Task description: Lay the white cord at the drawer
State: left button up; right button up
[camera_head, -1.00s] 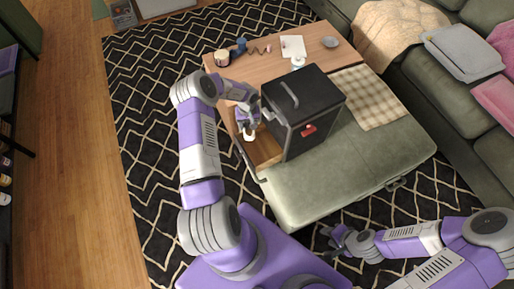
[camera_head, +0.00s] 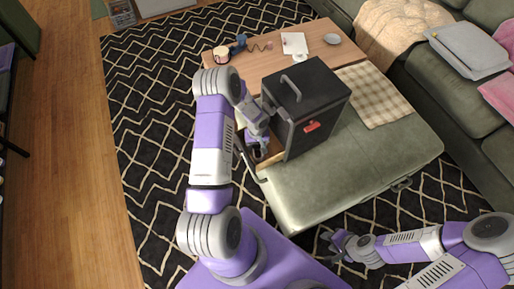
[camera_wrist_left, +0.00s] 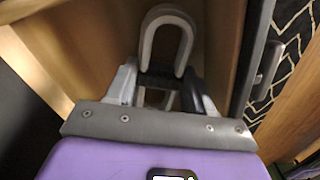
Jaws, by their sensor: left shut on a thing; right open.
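The white cord (camera_wrist_left: 166,35) shows in the left wrist view as a pale, upside-down U-shaped loop between the fingertips. My left gripper (camera_head: 257,150) is shut on it, and it also shows in the left wrist view (camera_wrist_left: 168,82). The gripper is down at the open wooden drawer (camera_head: 271,159) on the left side of the black cabinet. The drawer's wooden walls (camera_wrist_left: 75,50) surround the loop in the left wrist view. In the head view the arm hides the cord and most of the drawer. My right gripper (camera_head: 334,242) is open and empty, low over the rug.
The black cabinet (camera_head: 305,100) with a top handle stands on the green ottoman (camera_head: 345,175). A mug (camera_head: 221,57), a blue item (camera_head: 239,44), a paper (camera_head: 294,43) and a bowl (camera_head: 332,39) lie on the wooden top behind.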

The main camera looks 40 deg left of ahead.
aim_at(257, 146)
pick_arm(q)
jog(key=shift+f, duration=0.15)
jog(key=shift+f, duration=0.1)
jog(key=o, duration=1)
jog(key=shift+o, duration=0.2)
notch_tip(257, 146, up, 8)
jog(key=p, duration=0.4)
jog(key=shift+f, duration=0.15)
